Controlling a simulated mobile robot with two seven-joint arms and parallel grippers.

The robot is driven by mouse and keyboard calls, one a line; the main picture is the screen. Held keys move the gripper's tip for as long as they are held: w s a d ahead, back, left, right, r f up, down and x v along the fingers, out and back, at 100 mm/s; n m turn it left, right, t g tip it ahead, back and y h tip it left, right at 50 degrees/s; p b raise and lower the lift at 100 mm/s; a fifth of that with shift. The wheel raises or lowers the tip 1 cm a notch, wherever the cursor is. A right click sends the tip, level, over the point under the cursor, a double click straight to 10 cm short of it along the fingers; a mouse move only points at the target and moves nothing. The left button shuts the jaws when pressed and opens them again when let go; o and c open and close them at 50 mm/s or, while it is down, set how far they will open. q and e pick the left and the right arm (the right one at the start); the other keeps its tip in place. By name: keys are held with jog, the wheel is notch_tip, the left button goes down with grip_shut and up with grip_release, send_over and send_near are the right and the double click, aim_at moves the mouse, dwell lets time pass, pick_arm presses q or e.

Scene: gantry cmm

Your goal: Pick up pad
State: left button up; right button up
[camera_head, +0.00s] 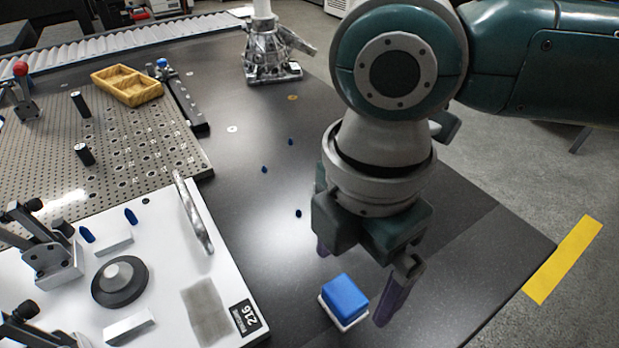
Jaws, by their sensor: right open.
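The pad (345,299) is a small block with a blue top and a white base. It sits on the dark table (265,215) near the front, just right of the white fixture plate. My right gripper (356,282) points down above and around the pad's far side. Its two purple fingers are spread apart, one behind the pad to the left and one at its right. The gripper is open and empty; I cannot tell whether a finger touches the pad. My left gripper is not in view.
The white fixture plate (165,240) with a metal handle (193,212) and clamps (45,250) lies at left. Behind it are a perforated plate (130,135) and a wooden tray (127,85). A metal casting (268,58) stands at the back. Small blue pins (298,213) dot the table.

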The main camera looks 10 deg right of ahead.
aim_at(345, 294)
pick_arm(q)
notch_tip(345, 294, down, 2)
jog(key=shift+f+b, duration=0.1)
jog(key=shift+b, duration=0.9)
pick_arm(e)
notch_tip(345, 294, down, 6)
jog(key=shift+w+a+r, duration=0.1)
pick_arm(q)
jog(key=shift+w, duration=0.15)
pick_arm(e)
jog(key=c, duration=1.5)
